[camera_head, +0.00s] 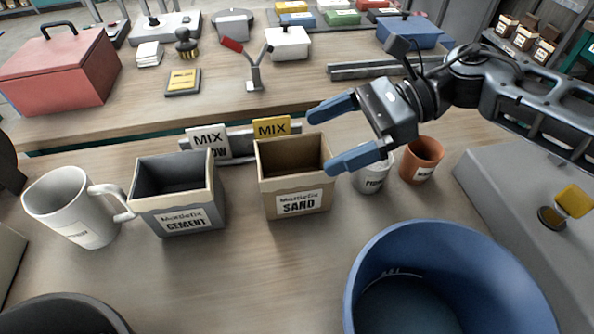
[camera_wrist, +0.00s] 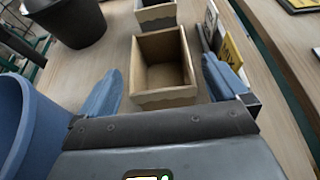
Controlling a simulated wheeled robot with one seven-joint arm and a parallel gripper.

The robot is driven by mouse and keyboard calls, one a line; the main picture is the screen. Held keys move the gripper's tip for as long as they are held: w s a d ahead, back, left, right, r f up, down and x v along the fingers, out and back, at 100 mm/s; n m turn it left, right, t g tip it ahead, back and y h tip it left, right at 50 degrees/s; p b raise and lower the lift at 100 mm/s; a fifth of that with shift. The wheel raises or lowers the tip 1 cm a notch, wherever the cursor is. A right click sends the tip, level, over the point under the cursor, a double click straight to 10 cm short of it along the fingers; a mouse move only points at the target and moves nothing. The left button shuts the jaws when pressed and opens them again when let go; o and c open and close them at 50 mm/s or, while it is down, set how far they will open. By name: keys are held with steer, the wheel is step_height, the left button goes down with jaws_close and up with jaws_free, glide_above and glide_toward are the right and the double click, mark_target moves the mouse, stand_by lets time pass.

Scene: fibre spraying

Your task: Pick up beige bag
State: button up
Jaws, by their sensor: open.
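The beige bag (camera_head: 292,188) is an open-topped square container labelled SAND, upright on the table in the middle of the head view. In the wrist view the beige bag (camera_wrist: 166,98) lies ahead between my finger lines, with its inside visible. My gripper (camera_head: 322,139) is open, with blue fingers spread, at the bag's upper right in the head view. In the wrist view my gripper (camera_wrist: 162,70) has one finger on each side of the bag in the picture. Nothing is between the fingers that I can make out; contact cannot be told.
A grey bag labelled CEMENT (camera_head: 182,218) stands left of the beige bag, with a white mug (camera_head: 72,207) beyond. A blue bucket (camera_head: 440,245) is in front. MIX signs (camera_head: 208,141) stand behind.

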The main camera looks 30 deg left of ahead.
mark_target(294, 153)
steer(key=shift+p+x, duration=1.3)
steer(key=shift+x, duration=2)
steer(key=shift+d+f, duration=0.15)
steer(key=shift+c, duration=0.3)
steer(key=c, duration=1.6)
steer(key=shift+r, duration=0.25)
steer(key=shift+s+d+r+b, duration=0.2)
steer(key=shift+d+r+b, duration=0.85)
steer(key=shift+d+r, duration=1.7)
steer(key=shift+s+d+r+b, duration=0.2)
steer(key=shift+d+r+b, duration=0.85)
steer(key=shift+d+r, duration=1.7)
steer(key=shift+d+f, duration=0.15)
steer(key=shift+d, duration=0.15)
